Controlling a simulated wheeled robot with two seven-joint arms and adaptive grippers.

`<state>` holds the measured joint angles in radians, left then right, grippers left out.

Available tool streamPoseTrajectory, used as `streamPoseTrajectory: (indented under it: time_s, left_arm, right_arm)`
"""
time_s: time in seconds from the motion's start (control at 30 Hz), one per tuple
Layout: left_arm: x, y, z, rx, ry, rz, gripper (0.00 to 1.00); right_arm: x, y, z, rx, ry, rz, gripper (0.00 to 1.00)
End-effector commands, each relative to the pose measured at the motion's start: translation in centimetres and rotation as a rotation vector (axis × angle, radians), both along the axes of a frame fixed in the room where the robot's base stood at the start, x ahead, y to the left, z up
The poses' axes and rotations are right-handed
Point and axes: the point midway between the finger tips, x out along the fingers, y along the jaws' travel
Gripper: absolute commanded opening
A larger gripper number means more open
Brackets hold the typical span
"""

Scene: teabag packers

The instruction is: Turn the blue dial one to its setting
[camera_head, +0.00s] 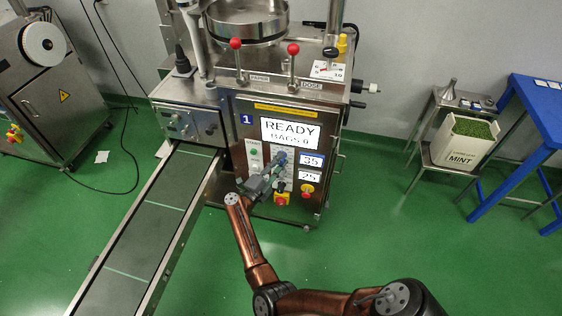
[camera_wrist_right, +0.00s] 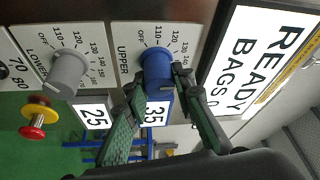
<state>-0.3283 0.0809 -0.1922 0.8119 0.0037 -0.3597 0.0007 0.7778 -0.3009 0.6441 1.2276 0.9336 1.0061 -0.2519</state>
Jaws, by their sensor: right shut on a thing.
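The blue dial (camera_wrist_right: 157,68) sits on the machine's front panel, under the label UPPER, with a scale marked OFF, 110, 120 and 130 around it. In the head view the panel (camera_head: 252,148) is partly hidden by my right gripper (camera_head: 276,170). In the right wrist view my right gripper (camera_wrist_right: 158,84) has one finger on each side of the dial and is shut on it. The dial's pointer mark is not clear to me. A display beside it (camera_wrist_right: 157,112) reads 35. My left gripper is not in view.
A grey dial (camera_wrist_right: 68,74) marked LOWER is beside the blue one, with a display (camera_wrist_right: 93,116) reading 25. A red and yellow stop button (camera_wrist_right: 38,117) is close by. The main screen (camera_head: 290,133) reads READY, BAGS 0. A conveyor (camera_head: 140,225) runs along the left.

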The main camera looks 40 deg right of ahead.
Motion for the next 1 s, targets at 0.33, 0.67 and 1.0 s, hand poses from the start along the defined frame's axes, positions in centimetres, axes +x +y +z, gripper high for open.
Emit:
streamPoseTrajectory:
  time_s: [0.33, 0.67, 1.0]
  left_arm:
    - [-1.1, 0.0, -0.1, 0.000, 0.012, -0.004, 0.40]
    - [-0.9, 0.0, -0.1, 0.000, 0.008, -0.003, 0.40]
    - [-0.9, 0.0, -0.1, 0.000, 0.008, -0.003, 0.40]
  right_arm:
    - [0.4, 0.6, -0.3, 0.042, -0.039, 0.015, 0.00]
    - [0.4, 0.6, -0.3, 0.043, -0.039, 0.015, 0.23]
    - [0.1, 0.1, -0.1, 0.037, -0.040, 0.003, 0.40]
